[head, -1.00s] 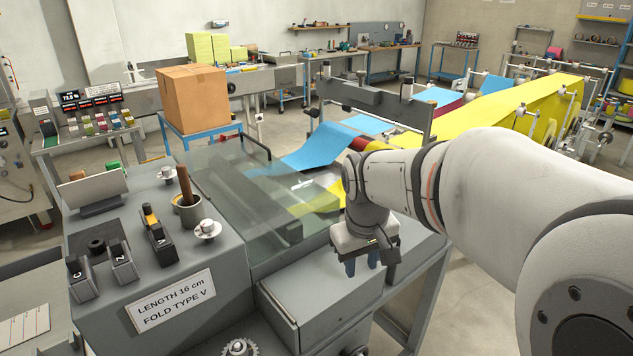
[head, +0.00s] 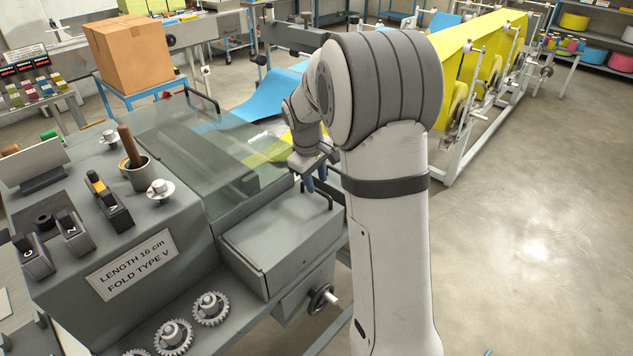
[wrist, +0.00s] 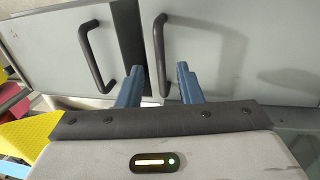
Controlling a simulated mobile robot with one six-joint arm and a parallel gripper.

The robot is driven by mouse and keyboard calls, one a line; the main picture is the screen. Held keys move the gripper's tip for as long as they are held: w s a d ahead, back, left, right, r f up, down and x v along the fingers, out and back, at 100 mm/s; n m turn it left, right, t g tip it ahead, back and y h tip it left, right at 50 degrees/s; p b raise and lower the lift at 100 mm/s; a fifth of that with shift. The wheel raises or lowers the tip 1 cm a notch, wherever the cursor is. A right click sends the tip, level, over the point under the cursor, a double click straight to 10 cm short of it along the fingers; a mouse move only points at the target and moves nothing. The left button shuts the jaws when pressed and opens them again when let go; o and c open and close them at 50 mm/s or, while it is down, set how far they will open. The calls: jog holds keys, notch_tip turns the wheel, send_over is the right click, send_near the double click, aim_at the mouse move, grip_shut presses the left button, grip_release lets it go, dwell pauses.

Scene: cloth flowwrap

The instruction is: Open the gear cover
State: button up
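The gear cover appears to be the grey box-shaped lid (head: 283,228) on the machine's right side; it is closed. My gripper (head: 315,180) is over its far right end, with blue fingers pointing down beside a black bar handle (head: 329,196). In the wrist view my gripper (wrist: 158,84) is open. A black handle (wrist: 159,50) on the right grey panel shows in line with the gap between the fingers; I cannot tell whether they touch it. A second black handle (wrist: 90,60) is on the left panel, left of the fingers.
A transparent guard (head: 190,150) lies just left of the lid. Exposed gears (head: 210,308) sit at the front, with a handwheel (head: 322,298) at the machine's side. Yellow and blue web material (head: 250,110) runs behind. Open floor (head: 530,230) lies to the right.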

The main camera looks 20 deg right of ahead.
jog(key=shift+w+d+f, duration=0.1)
jog(key=shift+d+f, duration=0.1)
jog(key=shift+f, duration=0.85)
jog(key=shift+c, duration=0.2)
grip_shut()
